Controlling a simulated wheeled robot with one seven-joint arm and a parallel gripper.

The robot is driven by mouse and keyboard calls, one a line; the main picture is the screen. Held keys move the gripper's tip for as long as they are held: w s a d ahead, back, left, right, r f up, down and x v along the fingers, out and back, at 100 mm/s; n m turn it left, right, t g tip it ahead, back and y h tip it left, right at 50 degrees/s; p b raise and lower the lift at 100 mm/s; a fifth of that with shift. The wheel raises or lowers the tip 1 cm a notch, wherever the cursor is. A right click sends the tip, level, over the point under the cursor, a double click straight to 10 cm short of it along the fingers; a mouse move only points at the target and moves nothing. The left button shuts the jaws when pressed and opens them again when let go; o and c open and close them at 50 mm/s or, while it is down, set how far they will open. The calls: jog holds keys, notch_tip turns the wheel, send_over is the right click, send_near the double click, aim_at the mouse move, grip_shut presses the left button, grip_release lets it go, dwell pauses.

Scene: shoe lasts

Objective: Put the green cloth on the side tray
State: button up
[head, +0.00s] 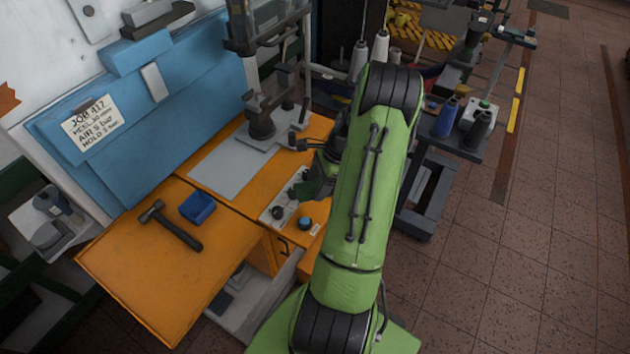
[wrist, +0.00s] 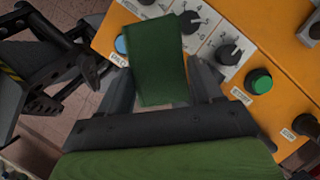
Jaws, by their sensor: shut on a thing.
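The green cloth (wrist: 157,62) is between the two fingers of my gripper (wrist: 162,82) in the wrist view, and it hides part of the control panel behind it. In the head view my gripper (head: 316,178) is over the right part of the orange bench, partly hidden by my green arm, and a dark green patch there looks like the cloth.
The orange bench (head: 150,265) holds a hammer (head: 170,225), a blue bin (head: 197,208) and a machine press (head: 262,120). A control panel (wrist: 212,45) with black knobs and a green button (wrist: 259,81) lies below my gripper. The tiled floor is open at the right.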

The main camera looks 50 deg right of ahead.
aim_at(314, 207)
notch_tip(314, 207, down, 7)
jog(key=shift+s+f, duration=0.15)
jog(key=shift+f+b, duration=0.2)
jog(key=shift+b, duration=0.1)
jog(key=o, duration=0.8)
jog(key=shift+r, duration=0.1)
jog(key=shift+r, duration=0.25)
jog(key=p+v, duration=0.1)
jog(key=v, duration=1.1)
